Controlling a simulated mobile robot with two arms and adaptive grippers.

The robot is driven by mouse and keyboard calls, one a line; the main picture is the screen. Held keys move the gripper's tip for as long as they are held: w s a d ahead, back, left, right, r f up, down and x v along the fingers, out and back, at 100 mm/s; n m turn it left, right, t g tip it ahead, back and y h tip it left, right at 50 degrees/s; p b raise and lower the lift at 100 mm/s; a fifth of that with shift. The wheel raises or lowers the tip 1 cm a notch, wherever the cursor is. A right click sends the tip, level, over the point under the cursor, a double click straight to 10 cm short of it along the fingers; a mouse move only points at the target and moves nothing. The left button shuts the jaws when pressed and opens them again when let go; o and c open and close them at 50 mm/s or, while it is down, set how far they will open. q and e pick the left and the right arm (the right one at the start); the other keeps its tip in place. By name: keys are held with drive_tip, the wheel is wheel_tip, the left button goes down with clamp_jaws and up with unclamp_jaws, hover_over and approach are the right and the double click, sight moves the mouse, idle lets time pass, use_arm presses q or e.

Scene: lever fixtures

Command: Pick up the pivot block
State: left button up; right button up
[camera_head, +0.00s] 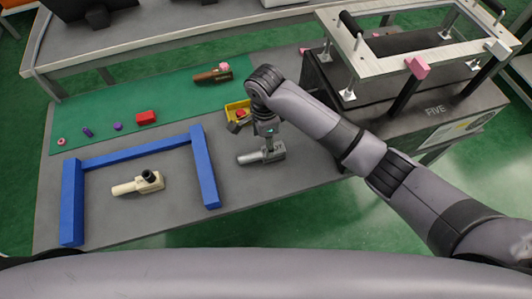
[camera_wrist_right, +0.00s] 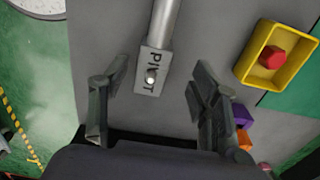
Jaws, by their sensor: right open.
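The pivot block (camera_head: 277,150) is a grey block with a rod on one side, lying on the grey table in the head view. In the right wrist view the pivot block (camera_wrist_right: 148,84) shows the letters PIVOT and a small round knob, with its rod pointing up in the picture. My right gripper (camera_head: 269,145) points down over the block. In the wrist view the right gripper (camera_wrist_right: 157,92) is open, its two fingers apart on either side of the block. I cannot tell how far above it the fingertips are. My left gripper is not in view.
A yellow tray (camera_head: 231,107) holds a red piece, near the block. A blue frame (camera_head: 203,168) surrounds a cream part (camera_head: 137,184) at the left. A red block (camera_head: 145,117) lies on the green mat (camera_head: 175,92). A dark cabinet (camera_head: 411,112) stands at the right.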

drive_tip(key=shift+s+f, duration=0.15)
drive_tip(key=shift+f, duration=1.3)
drive_tip(key=shift+s+f, duration=0.15)
drive_tip(key=shift+f, duration=1.3)
drive_tip(key=shift+c, duration=0.4)
clamp_jaws()
drive_tip(key=shift+r, duration=0.15)
wheel_tip(320, 180, up, 20)
drive_tip(key=p, duration=0.3)
